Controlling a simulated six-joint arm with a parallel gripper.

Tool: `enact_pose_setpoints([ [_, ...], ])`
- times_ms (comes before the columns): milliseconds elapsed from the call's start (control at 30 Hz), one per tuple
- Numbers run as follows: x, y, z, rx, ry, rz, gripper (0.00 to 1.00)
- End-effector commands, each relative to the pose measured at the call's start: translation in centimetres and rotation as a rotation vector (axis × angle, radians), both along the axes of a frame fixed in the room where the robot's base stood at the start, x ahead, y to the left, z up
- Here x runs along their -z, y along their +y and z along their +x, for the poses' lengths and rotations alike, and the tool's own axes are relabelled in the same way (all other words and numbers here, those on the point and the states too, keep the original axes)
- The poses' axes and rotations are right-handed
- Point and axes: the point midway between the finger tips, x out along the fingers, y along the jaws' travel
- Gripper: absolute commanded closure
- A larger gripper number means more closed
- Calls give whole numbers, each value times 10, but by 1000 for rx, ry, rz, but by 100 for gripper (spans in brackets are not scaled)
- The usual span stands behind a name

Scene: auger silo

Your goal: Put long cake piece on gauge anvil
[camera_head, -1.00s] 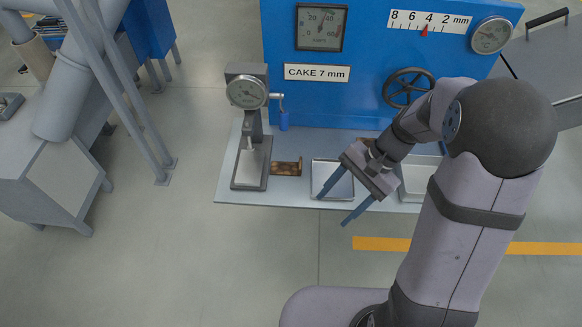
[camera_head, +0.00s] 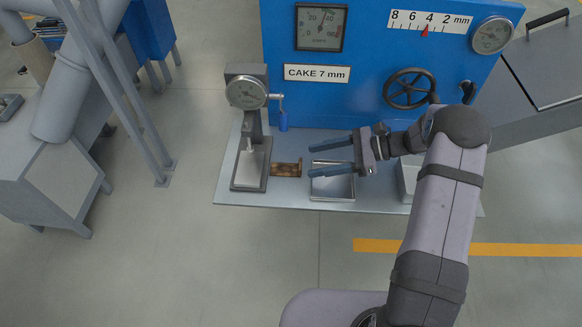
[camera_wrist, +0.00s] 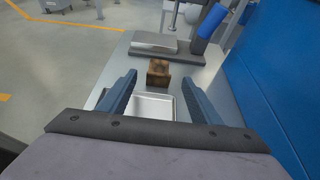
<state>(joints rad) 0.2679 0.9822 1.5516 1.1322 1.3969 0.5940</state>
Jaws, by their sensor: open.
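A brown cake piece (camera_head: 286,170) lies on the grey shelf between the gauge and the left tray. It shows as a brown block in the wrist view (camera_wrist: 158,72), ahead of the fingers. The dial gauge (camera_head: 247,93) stands at the shelf's left, with its flat metal anvil plate (camera_head: 251,172) below the stem. The plate shows in the wrist view (camera_wrist: 153,42) beyond the piece. My gripper (camera_head: 311,160) is open and empty, its blue fingers pointing left toward the piece, above the left tray. I cannot tell its exact height.
A blue panel (camera_head: 330,105) with a handwheel (camera_head: 409,88) rises behind the shelf (camera_head: 240,198). A blue handle (camera_head: 283,121) hangs beside the gauge.

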Motion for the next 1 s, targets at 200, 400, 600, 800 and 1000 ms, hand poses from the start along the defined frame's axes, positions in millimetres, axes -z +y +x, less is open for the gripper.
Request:
enact_pose_setpoints([
  [200,4,10,0,0,0,-1,42],
  [400,8,21,-2,-3,3,-1,42],
  [600,19,44,-2,-2,2,-1,42],
  [800,26,56,-2,-1,-1,-1,42],
  [1000,26,57,-1,0,-1,-2,42],
])
